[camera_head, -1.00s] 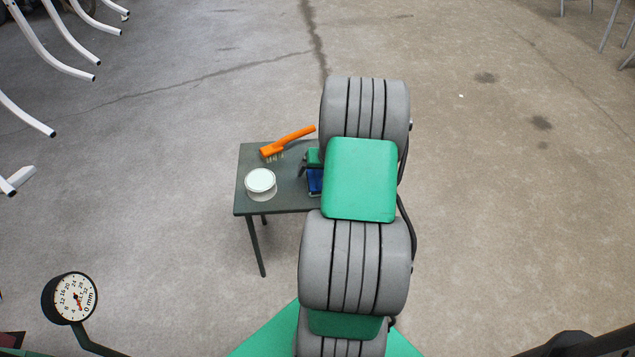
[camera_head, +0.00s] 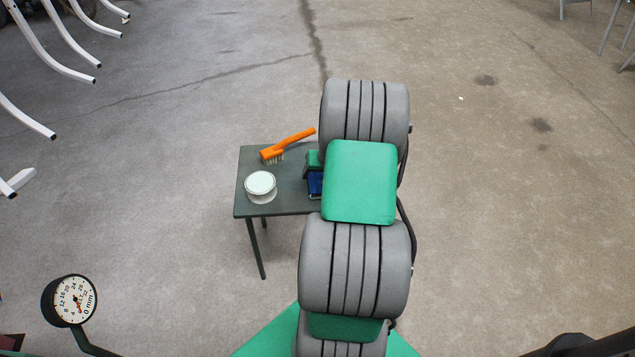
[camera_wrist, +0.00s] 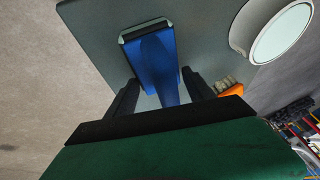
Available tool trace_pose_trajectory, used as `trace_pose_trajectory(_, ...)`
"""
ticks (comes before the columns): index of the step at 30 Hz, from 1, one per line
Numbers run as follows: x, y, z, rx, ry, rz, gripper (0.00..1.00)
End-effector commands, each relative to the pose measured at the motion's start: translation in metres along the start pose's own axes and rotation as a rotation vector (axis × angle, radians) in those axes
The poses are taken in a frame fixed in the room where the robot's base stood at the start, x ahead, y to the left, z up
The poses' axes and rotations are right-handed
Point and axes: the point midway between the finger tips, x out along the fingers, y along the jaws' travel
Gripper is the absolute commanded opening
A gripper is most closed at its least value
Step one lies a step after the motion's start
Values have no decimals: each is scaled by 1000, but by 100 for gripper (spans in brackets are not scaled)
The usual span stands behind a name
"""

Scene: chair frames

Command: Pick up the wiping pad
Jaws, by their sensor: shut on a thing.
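The wiping pad (camera_wrist: 148,48) is blue, with a wide head and a narrower handle-like part, and shows over the dark table in the wrist view. My gripper (camera_wrist: 160,80) has its two dark fingers on either side of the narrower blue part and is shut on it. In the head view, the blue pad (camera_head: 315,187) shows only as a small piece at the table's right side, beside my green gripper body. My arm hides the rest of it and most of the gripper. I cannot tell whether the pad touches the table.
The small dark table (camera_head: 285,203) also carries an orange brush (camera_head: 289,146) at the back and a round white tin (camera_head: 261,184) at the front left. A dial gauge (camera_head: 70,302) stands at lower left. White curved tubes (camera_head: 60,50) are at upper left. Floor right of my arm is clear.

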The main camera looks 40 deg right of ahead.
Motion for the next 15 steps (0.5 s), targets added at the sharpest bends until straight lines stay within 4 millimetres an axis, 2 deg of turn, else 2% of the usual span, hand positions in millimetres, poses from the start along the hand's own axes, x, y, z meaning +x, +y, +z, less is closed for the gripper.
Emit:
trace_pose_trajectory(2, 0, 0, 0, 0, 1, 0, 18)
trace_pose_trajectory(4, 0, 0, 0, 0, 1, 0, 11)
trace_pose_trajectory(11, -5, -1, -3, -1, 2, 0, 11)
trace_pose_trajectory(15, -20, -4, -9, -1, 3, 0, 11)
